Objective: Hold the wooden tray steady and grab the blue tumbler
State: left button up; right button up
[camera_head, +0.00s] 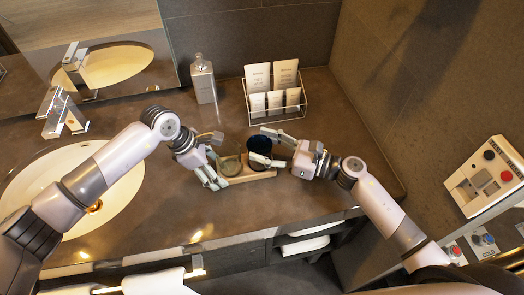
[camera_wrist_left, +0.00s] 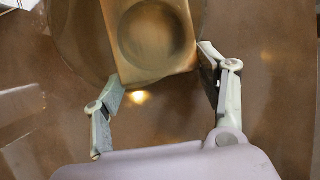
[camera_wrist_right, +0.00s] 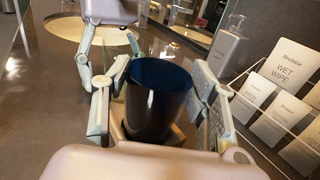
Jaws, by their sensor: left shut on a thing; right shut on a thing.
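My right gripper (camera_head: 266,147) is shut on the blue tumbler, with one finger on each side. My left gripper (camera_head: 217,161) is shut on the tray's left end, whose wood shows between its fingers in the left wrist view (camera_wrist_left: 187,60). A greenish glass tumbler (camera_head: 231,165) stands at the tray's left part.
A wire rack (camera_head: 276,112) with cards stands behind the tray, and a grey bottle (camera_head: 203,80) stands left of it. A sink (camera_head: 120,205) with a faucet (camera_head: 62,112) is at the left. A wall bounds the counter on the right. The counter right of the tray is clear.

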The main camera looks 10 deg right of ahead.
notch_tip(320, 180, up, 10)
dwell(0.4)
pick_arm(q)
jog(key=o, duration=1.3)
jog(key=v, duration=1.2)
jog(key=shift+r, duration=0.1)
pick_arm(e)
jog(key=shift+r, duration=0.1)
